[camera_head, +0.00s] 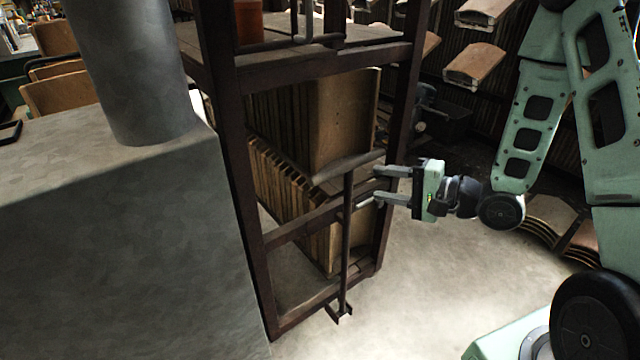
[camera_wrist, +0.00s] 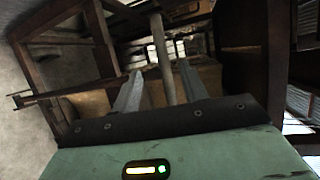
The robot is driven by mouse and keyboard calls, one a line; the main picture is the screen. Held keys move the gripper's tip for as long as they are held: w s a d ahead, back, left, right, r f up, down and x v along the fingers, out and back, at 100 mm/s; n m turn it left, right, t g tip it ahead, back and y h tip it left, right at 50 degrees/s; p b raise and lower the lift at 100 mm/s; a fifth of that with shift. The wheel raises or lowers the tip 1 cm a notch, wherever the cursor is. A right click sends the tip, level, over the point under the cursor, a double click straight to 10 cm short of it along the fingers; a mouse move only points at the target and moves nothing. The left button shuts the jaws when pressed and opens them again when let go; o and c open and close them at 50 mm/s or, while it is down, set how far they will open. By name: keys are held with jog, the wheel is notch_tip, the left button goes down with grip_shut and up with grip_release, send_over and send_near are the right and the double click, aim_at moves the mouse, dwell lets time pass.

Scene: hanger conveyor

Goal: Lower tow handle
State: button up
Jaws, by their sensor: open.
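The tow handle (camera_head: 347,240) stands upright at the near end of a dark metal cart (camera_head: 250,200). It is a thin dark rod with a foot bracket at the floor and a grey crossbar grip (camera_head: 345,167) on top. My gripper (camera_head: 370,186) is open at the right of the handle, just below grip height, its fingers pointing left. In the wrist view the grey grip (camera_wrist: 161,50) shows between the two open fingers (camera_wrist: 160,85). The thin rod (camera_wrist: 60,96) runs off to the left there. I cannot tell whether a finger touches the handle.
Wooden panels (camera_head: 345,115) stand in the cart behind the handle. A large grey block (camera_head: 110,240) with a round column (camera_head: 130,70) fills the left. Curved wooden pieces (camera_head: 545,220) lie at the right. Floor in front of the cart (camera_head: 430,300) is clear.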

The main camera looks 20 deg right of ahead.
aim_at(334, 176)
jog(key=b+x, duration=0.3)
jog(key=x, duration=1.2)
jog(key=shift+w+a+b, duration=0.1)
jog(key=shift+a+b, duration=0.05)
jog(key=shift+b, duration=0.2)
grip_shut()
